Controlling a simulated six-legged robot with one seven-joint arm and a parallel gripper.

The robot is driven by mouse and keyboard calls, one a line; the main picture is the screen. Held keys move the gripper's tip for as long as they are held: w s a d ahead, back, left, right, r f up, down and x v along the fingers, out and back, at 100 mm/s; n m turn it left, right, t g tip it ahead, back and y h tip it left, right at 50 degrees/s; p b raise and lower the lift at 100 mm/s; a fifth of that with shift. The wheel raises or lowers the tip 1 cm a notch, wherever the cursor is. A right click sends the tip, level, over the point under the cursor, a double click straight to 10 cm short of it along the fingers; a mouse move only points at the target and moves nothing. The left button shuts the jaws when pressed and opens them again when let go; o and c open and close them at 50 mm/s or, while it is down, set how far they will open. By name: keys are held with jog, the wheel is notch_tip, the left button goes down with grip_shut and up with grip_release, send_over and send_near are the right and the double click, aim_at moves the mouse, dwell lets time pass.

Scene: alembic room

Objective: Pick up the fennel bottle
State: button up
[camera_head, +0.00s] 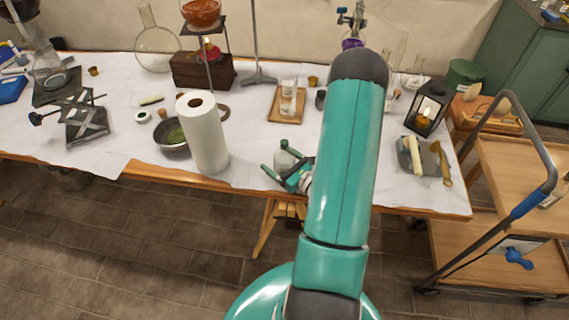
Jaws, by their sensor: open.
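A tall white paper roll (205,135) stands left of the gripper, beside a dark bowl (172,134). A wooden board (274,115) with a pale item lies behind. A lantern (428,108) and a grey tray (409,165) stand at right. A wooden cart (510,165) flanks the table.

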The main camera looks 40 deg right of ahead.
jog(key=c, duration=1.3)
jog(key=shift+c, duration=0.2)
jog(key=shift+r, duration=0.2)
